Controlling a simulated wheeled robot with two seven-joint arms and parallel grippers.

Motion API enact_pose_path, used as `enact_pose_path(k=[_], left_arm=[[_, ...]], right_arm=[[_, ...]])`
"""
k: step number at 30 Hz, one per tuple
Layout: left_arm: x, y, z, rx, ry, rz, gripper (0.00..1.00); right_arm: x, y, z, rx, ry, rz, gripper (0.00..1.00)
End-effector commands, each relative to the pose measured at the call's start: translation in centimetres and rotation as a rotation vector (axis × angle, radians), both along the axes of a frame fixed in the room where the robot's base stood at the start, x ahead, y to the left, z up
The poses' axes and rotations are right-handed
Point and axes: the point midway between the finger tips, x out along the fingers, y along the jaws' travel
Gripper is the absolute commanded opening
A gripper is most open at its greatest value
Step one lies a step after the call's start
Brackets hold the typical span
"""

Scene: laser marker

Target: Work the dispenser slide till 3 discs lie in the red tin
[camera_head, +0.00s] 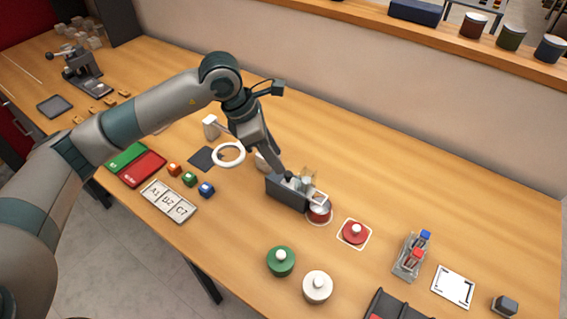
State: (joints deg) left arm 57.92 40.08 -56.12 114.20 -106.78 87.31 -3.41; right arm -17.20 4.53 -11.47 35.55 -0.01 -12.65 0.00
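The dispenser (285,194) is a dark grey block near the middle of the table, with a clear upright part (309,175) at its right end. The red tin (320,213) stands against that right end, inside a pale ring mark. A pale square frame, perhaps part of the slide (318,198), reaches over the tin. My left gripper (287,176) points down at the dispenser's top, at a small dark knob. Whether it touches or grips the knob is too small to tell. Discs inside the tin cannot be made out. My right gripper is not in view.
A red lid (355,233) lies on a marked square right of the tin. Green (281,261) and white (317,287) knobbed lids or tins stand in front. A clear holder (411,256) stands right.

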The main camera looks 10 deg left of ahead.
Motion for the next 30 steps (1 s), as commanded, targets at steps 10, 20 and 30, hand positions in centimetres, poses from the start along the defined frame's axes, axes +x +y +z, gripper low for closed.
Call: enact_pose_path(k=[10,20,30], left_arm=[[0.7,-1.8,-4.5,0.0,0.002,0.0,0.37],[0.9,-2.1,-5.5,0.0,0.0,0.0,0.37],[0.9,-2.1,-5.5,0.0,0.0,0.0,0.0]], right_arm=[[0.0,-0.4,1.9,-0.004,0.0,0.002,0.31],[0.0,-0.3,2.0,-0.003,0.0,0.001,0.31],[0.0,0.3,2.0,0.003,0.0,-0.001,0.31]])
